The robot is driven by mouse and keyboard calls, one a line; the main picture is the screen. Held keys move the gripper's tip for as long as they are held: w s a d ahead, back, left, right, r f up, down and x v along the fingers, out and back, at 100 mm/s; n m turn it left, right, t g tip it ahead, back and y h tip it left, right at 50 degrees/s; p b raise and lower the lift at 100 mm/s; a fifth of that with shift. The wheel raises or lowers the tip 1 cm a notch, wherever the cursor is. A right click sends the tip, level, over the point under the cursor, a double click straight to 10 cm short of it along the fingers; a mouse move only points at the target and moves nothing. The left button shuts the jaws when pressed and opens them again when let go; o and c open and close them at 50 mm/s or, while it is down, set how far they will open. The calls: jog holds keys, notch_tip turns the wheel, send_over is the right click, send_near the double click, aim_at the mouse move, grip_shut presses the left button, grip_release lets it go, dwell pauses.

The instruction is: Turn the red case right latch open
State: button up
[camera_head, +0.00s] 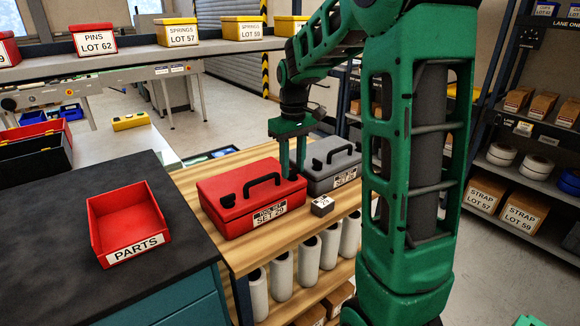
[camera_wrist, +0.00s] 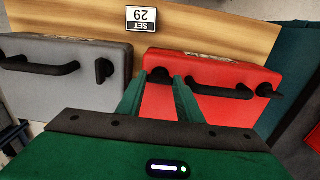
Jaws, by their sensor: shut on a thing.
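The red case (camera_head: 240,205) lies closed on the wooden shelf top, with a black handle and a black left latch (camera_head: 228,201) on its top; it also shows in the wrist view (camera_wrist: 215,115). My gripper (camera_head: 291,174) points down over the right end of the red case. In the wrist view my gripper (camera_wrist: 160,79) has its two green fingers closed on either side of the dark right latch (camera_wrist: 160,75). The fingers hide most of this latch, so its angle cannot be told. The handle (camera_wrist: 222,92) is beside the fingers.
A grey case (camera_head: 330,163) stands close beside the red one, its latch (camera_wrist: 103,70) near my fingers. A small SET 29 block (camera_head: 322,206) is on the wooden top (camera_head: 217,258) in front. A red parts bin (camera_head: 125,222) sits on the dark bench at left.

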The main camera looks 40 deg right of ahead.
aim_at(292, 170)
jog(key=shift+w, duration=0.1)
dwell(0.4)
jog(key=o, duration=1.1)
notch_tip(292, 170, up, 11)
jog(key=shift+f, duration=0.15)
jog(key=s+a+f+m, duration=0.1)
jog(key=s+f, duration=0.3)
jog(key=s, duration=0.5)
jog(key=s+a+f+m, duration=0.1)
jog(key=s+f+m, duration=0.2)
jog(key=s, duration=0.7)
jog(key=s+f+m, duration=0.2)
jog(key=s+f, duration=0.3)
jog(key=s, duration=0.4)
jog(key=shift+s+a+f+m, duration=0.3)
jog(key=shift+s+a+f, duration=0.1)
